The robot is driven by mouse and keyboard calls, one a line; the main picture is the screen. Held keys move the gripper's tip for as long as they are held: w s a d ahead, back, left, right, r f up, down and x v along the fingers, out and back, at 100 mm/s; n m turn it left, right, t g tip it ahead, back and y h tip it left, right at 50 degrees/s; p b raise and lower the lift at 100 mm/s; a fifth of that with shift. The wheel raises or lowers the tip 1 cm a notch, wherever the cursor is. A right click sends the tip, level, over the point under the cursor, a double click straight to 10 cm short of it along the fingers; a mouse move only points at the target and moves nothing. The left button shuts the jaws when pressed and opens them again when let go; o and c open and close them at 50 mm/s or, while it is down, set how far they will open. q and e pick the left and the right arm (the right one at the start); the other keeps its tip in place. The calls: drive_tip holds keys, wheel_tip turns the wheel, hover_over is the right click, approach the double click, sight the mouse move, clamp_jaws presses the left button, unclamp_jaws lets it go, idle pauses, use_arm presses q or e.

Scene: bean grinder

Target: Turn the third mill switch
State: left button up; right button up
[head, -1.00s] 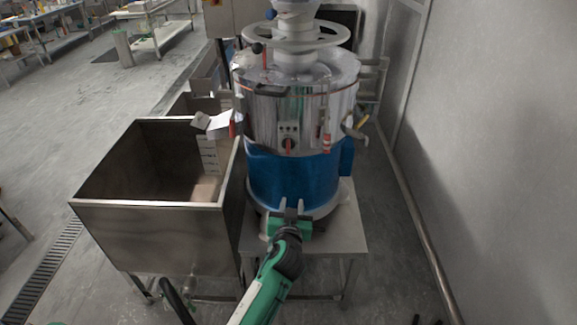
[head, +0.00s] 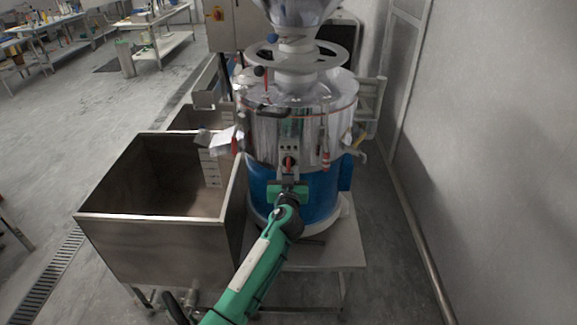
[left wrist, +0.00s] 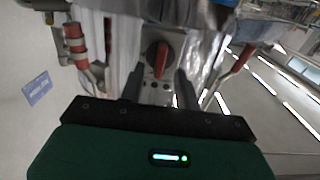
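The mill (head: 300,122) is a shiny metal drum with a blue lower body. A small switch panel on its front carries a red rotary switch (head: 289,161), which also shows large in the left wrist view (left wrist: 157,55). My left gripper (head: 288,176) is just below and in front of this switch in the head view. In the left wrist view my gripper (left wrist: 160,80) is open, with one dark finger on each side of the panel below the red switch. Nothing is between the fingers that I can see held. Whether they touch the panel is unclear. My right gripper is in no view.
An open steel bin (head: 150,215) stands close on the left of the mill. A low stand (head: 325,255) carries the mill. A grey wall (head: 490,150) runs along the right. Red-handled fittings (head: 325,158) hang on the drum beside the panel.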

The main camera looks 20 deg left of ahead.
use_arm(q)
drive_tip(key=shift+x, duration=0.8)
drive_tip(key=shift+w, duration=0.2)
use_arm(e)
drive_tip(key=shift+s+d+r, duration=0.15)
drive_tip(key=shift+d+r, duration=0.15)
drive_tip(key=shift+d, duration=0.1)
use_arm(q)
clamp_jaws()
